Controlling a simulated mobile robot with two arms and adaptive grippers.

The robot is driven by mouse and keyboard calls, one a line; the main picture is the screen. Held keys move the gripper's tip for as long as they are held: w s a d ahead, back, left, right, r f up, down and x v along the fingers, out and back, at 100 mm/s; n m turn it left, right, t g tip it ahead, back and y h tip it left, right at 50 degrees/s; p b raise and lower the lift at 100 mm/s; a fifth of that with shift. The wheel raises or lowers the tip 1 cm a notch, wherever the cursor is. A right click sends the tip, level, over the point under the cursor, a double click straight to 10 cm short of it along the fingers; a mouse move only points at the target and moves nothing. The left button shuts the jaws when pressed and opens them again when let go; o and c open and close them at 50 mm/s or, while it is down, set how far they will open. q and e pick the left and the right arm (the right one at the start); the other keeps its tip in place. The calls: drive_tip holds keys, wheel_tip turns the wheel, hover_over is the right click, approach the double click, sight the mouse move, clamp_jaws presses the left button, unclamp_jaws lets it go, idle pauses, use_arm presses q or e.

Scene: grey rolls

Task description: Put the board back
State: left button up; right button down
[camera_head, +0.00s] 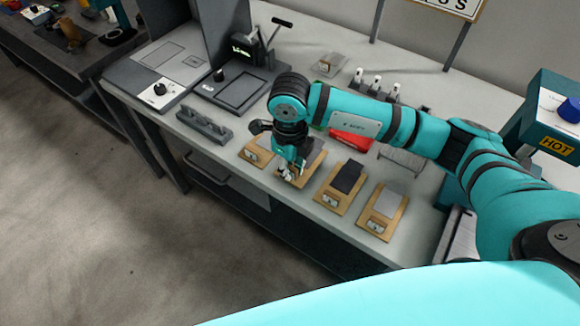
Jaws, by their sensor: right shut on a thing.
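Several small wooden boards, each with a label at its front end and a sheet on top, lie in a row along the bench's front edge. My right gripper (288,168) points down and is shut on the second board from the left (312,168), near its label end. The gripper partly hides this board, and I cannot tell whether it is lifted off the bench. The left board (256,153) is partly behind the gripper. A board with a dark sheet (330,199) and one with a grey sheet (373,222) lie to the right. My left gripper is not in view.
A grey rack (204,127) and flat machines with black knobs (160,88) stand on the bench (237,128) to the left. A red tray (350,140) and a wire stand (400,160) lie behind the boards. A teal unit marked HOT (553,125) stands at right.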

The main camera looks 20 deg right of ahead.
drive_tip(key=shift+f, duration=0.5)
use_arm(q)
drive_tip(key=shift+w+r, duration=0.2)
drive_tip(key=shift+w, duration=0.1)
use_arm(e)
drive_tip(key=shift+f, duration=0.1)
drive_tip(key=shift+f, duration=0.15)
drive_tip(key=c, duration=1.3)
unclamp_jaws()
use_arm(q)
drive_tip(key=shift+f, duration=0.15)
use_arm(e)
drive_tip(key=shift+r, duration=0.2)
use_arm(q)
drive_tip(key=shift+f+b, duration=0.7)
drive_tip(key=shift+b, duration=0.15)
use_arm(e)
wheel_tip(320, 180, up, 12)
